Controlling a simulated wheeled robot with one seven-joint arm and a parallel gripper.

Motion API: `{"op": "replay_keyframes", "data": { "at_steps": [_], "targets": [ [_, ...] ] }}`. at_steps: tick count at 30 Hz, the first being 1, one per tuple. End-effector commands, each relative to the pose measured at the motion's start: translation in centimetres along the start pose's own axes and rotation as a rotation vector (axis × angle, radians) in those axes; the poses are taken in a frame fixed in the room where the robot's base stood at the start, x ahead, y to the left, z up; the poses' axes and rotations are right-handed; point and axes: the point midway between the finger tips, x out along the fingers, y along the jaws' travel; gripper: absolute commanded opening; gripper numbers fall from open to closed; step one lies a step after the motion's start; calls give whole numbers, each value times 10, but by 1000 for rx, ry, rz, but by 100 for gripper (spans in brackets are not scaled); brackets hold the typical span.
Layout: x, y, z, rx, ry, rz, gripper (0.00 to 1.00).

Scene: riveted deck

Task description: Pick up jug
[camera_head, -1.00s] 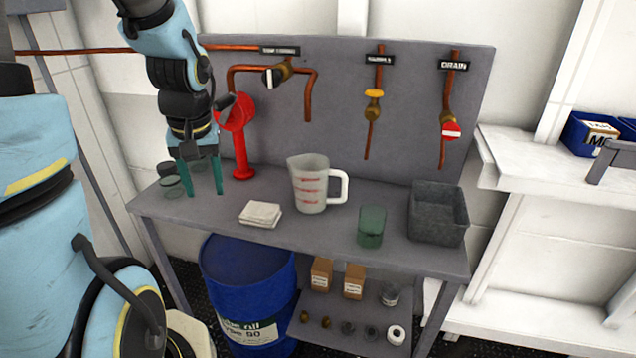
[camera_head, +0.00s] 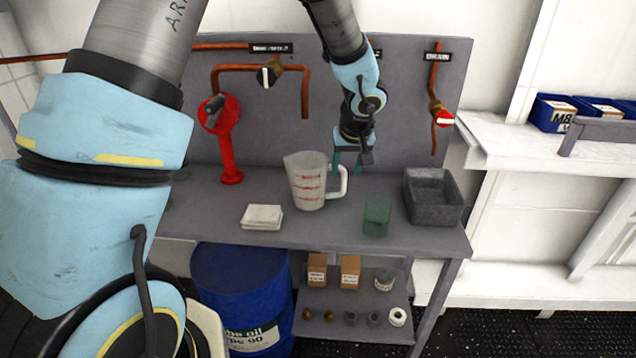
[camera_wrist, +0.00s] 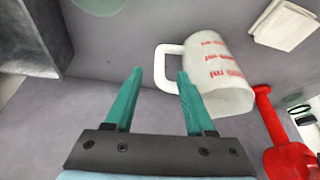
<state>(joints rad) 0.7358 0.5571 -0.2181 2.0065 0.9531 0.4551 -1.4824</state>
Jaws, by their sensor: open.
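The jug (camera_head: 308,182) is a translucent white measuring jug with red markings, upright on the grey bench, its handle (camera_head: 343,183) toward the right. My gripper (camera_head: 347,172) is open and empty, just behind and to the right of the jug, near its handle. In the wrist view the jug (camera_wrist: 222,75) lies beyond the fingertips, with its white handle (camera_wrist: 165,68) between the lines of the two green fingers (camera_wrist: 160,75). The right finger looks close to the jug's side; I cannot tell whether it touches.
A green glass (camera_head: 377,214) stands right of the jug, with a grey bin (camera_head: 433,203) further right. A red stand (camera_head: 229,150) and the pipe panel (camera_head: 330,100) rise behind. A blue drum (camera_head: 240,285) stands below.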

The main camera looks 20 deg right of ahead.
Motion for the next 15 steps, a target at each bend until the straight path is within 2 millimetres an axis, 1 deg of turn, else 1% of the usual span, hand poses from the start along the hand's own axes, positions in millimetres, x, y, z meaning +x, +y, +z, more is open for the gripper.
{"op": "replay_keyframes", "data": {
  "at_steps": [5, 12, 15],
  "targets": [
    [10, 0, 1, 1, -2, 0, 55],
    [42, 1, 3, 2, -2, -1, 55],
    [51, 1, 2, 1, -1, 0, 55]
  ]
}}
